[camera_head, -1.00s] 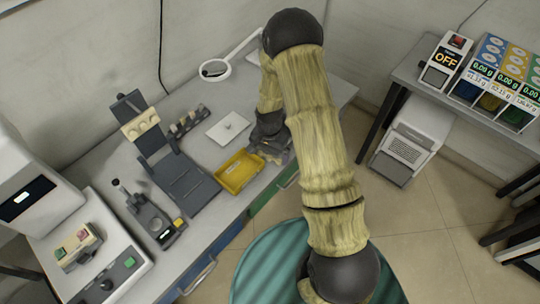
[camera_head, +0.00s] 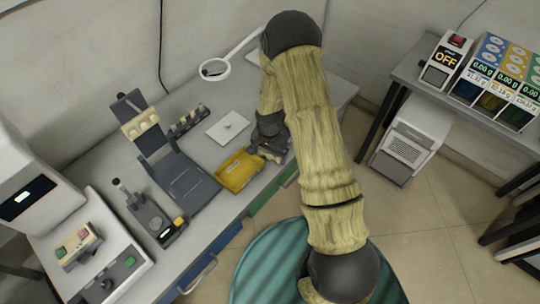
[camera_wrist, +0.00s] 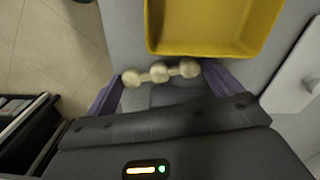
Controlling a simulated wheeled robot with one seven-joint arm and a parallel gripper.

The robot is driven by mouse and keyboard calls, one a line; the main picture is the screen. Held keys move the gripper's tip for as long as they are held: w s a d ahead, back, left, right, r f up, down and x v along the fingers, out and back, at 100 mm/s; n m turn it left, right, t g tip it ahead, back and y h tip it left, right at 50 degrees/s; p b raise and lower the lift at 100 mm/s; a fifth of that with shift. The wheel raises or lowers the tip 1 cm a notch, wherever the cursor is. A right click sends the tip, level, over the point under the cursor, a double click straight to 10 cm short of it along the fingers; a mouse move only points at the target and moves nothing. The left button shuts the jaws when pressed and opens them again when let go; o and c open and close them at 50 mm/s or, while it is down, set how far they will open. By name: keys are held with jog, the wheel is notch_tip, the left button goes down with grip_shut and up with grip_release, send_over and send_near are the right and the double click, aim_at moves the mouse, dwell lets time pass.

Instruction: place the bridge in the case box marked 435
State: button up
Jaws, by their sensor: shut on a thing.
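The bridge (camera_wrist: 160,73) is a cream piece of three joined rounded units. My gripper (camera_wrist: 165,82) is shut on it, and the bridge lies across between the purple fingertips. In the head view my gripper (camera_head: 270,147) is at the bench's front edge, just right of a yellow open box (camera_head: 240,172). In the wrist view the yellow box (camera_wrist: 205,48) is just beyond the bridge, apart from it, and its visible floor is empty. No number on the box can be read.
A white plate (camera_head: 227,127) lies behind the yellow box. A dark stand (camera_head: 180,180) with a cream tooth model is to the left. A ring magnifier (camera_head: 215,69) stands at the back. Another table (camera_head: 420,75) with scales and bins is at right.

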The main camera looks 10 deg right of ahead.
aim_at(270, 155)
jog(key=shift+r, duration=0.1)
notch_tip(270, 155, up, 10)
jog(key=b, duration=0.1)
jog(key=shift+b, duration=0.3)
dwell(0.6)
